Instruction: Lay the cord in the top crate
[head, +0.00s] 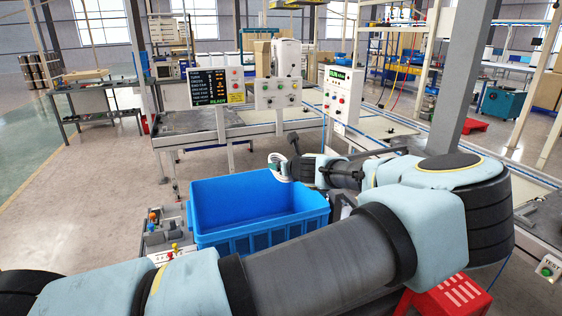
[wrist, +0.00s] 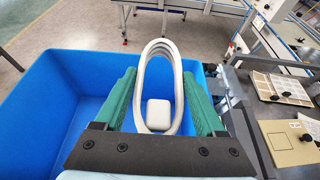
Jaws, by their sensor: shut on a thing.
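The cord is a white coiled loop with a white block at its near end; it shows in the wrist view (wrist: 178,88) and in the head view (head: 276,168). My gripper (wrist: 160,105) has its green fingers on either side of the coil and is shut on it. In the head view my gripper (head: 289,169) is at the upper right rim of the blue crate (head: 262,236). In the wrist view the blue crate (wrist: 50,100) lies below the cord. The part of its floor that I see is empty. No crate beneath it is visible.
A small panel with coloured knobs (head: 165,236) stands left of the crate. Control boxes (head: 342,92) and a screen (head: 216,86) stand behind it along a workbench (head: 235,128). A grey pillar (head: 467,85) rises at the right. A red stool (head: 447,298) is at the lower right.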

